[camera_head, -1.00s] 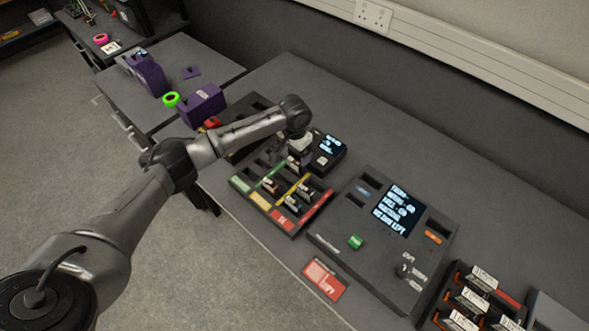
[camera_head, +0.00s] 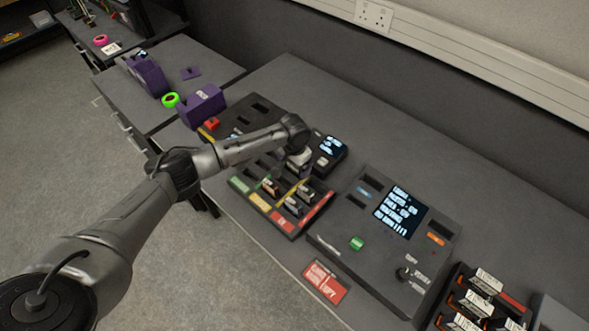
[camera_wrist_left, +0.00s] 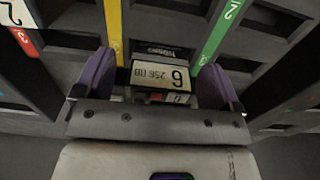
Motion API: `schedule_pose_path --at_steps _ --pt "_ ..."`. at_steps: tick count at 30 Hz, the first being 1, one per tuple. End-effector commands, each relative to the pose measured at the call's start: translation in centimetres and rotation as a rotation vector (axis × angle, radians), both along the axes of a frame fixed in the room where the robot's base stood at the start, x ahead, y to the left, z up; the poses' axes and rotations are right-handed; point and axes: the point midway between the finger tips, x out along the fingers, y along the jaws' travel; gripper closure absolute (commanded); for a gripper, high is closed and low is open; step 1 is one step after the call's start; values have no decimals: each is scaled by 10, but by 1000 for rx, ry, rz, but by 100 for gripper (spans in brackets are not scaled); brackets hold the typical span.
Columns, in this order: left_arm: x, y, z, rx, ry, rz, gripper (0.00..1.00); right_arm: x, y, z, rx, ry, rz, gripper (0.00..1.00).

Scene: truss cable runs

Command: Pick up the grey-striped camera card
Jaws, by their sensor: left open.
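My left gripper (camera_head: 297,172) is over the card tray (camera_head: 240,187) with its green, yellow and red labels, pointing down. In the left wrist view, its two purple fingers (camera_wrist_left: 155,82) stand apart on either side of a dark card (camera_wrist_left: 160,75) with a pale label reading 6 and 256 GB. The fingers do not visibly close on it. I cannot make out a grey stripe on this card. Other small cards (camera_head: 293,206) stand in the tray in the head view. My right gripper is not in view.
A small box with a lit screen (camera_head: 330,146) stands close behind the gripper. A larger console (camera_head: 345,214) with a screen is to the right. A red card (camera_head: 325,281) lies in front of it. A rack of labelled items (camera_head: 480,300) is at lower right.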

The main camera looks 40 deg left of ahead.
Motion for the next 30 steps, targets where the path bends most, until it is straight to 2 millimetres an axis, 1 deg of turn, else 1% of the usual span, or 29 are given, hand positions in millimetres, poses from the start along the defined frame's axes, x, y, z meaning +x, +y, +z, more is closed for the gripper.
schedule_pose_path --at_steps 1,2,18,26,29,30 --pt "0 0 0 0 0 0 11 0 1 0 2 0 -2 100" --pt "0 0 0 0 0 0 14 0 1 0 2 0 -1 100" --pt "0 0 1 0 0 0 65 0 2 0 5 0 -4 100" --pt "0 0 3 0 -1 0 65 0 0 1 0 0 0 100" --pt "1 0 12 -1 -3 -1 65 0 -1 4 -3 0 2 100" --pt "1 0 18 -1 -3 -1 65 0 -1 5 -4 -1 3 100"
